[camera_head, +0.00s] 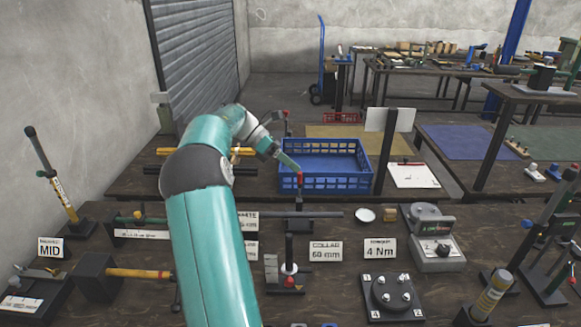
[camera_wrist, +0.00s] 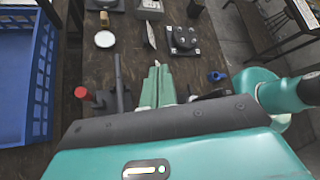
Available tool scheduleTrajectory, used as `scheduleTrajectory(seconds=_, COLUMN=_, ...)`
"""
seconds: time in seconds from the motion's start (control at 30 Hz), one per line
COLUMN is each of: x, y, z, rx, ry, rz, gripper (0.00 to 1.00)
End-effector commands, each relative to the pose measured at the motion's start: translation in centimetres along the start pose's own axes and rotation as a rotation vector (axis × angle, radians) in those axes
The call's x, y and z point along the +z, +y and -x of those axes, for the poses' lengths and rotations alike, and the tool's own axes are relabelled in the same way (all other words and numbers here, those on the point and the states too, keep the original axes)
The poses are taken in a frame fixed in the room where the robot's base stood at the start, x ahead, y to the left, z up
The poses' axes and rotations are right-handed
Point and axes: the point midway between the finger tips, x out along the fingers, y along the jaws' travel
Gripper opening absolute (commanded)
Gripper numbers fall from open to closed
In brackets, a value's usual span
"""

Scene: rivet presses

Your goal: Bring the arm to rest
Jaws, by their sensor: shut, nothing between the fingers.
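My teal arm reaches up from the bottom of the head view and bends over toward the right. My gripper (camera_head: 297,167) is at its end, in front of the blue crate and close to a red knob (camera_head: 302,176) on an upright post. In the wrist view my gripper (camera_wrist: 158,68) shows two green fingers pressed together with nothing between them. The red knob (camera_wrist: 82,92) is left of the fingers there, apart from them. A dark bar (camera_wrist: 118,80) stands between the knob and the fingers.
The empty blue crate (camera_head: 345,184) sits on the table behind the front bench. The bench holds a disc block with several pins (camera_head: 391,293), a grey torque unit (camera_head: 436,246), a white dish (camera_head: 365,215), label cards and a yellow-handled mallet (camera_head: 138,273). A grey wall is at left.

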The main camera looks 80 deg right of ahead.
Motion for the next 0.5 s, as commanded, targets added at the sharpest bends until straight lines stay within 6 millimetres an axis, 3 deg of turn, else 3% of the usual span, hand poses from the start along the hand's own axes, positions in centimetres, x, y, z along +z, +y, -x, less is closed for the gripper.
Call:
scheduleTrajectory(seconds=0.2, x=0.0, y=-3.3, z=0.0, rx=0.0, ry=0.0, rz=-0.001, gripper=0.0)
scheduleTrajectory(seconds=0.5, x=-0.1, y=-4.5, z=-0.1, rx=-0.001, ry=-0.001, rz=0.0, gripper=0.0)
